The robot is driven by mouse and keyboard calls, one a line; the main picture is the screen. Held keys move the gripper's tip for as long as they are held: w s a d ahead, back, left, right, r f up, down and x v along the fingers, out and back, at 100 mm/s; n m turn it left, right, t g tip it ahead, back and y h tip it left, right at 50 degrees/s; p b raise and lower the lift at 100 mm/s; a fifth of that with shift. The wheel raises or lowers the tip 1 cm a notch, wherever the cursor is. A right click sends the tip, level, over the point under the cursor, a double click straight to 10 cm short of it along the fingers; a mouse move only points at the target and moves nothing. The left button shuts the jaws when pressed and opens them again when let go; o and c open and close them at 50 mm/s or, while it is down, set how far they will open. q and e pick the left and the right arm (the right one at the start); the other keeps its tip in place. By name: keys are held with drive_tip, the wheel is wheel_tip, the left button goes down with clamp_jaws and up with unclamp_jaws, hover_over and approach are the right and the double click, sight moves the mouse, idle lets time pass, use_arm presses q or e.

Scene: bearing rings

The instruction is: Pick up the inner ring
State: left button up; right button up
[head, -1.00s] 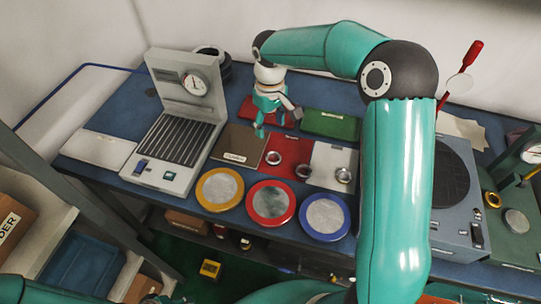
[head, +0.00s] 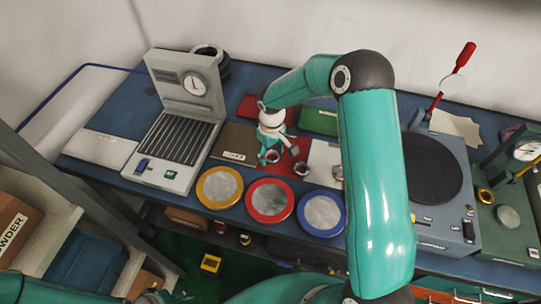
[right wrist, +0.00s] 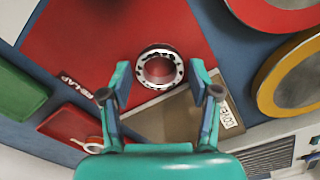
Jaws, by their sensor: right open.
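A silver ring (right wrist: 142,70) with dark gaps around its face lies on the red mat (right wrist: 90,40) in the right wrist view, close to the brown mat. In the head view this ring (head: 272,158) is partly hidden by my right gripper (head: 268,148). My right gripper (right wrist: 160,80) is open, its fingers on either side of the ring in the picture and apart from it. A second ring (head: 300,169) lies on the red mat. A third ring (head: 337,173) on the pale mat is partly covered by my right arm. My left gripper does not show.
Yellow (head: 219,203), red (head: 269,217) and blue (head: 321,229) rimmed discs lie along the bench's front. A grey gauge device (head: 188,90) stands left. A green tray (head: 318,121) and small red tray (head: 248,106) lie behind. A grey machine (head: 445,225) stands right.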

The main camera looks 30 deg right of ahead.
drive_tip(key=shift+c, duration=0.3)
drive_tip(key=c, duration=0.9)
drive_tip(key=shift+r, duration=0.15)
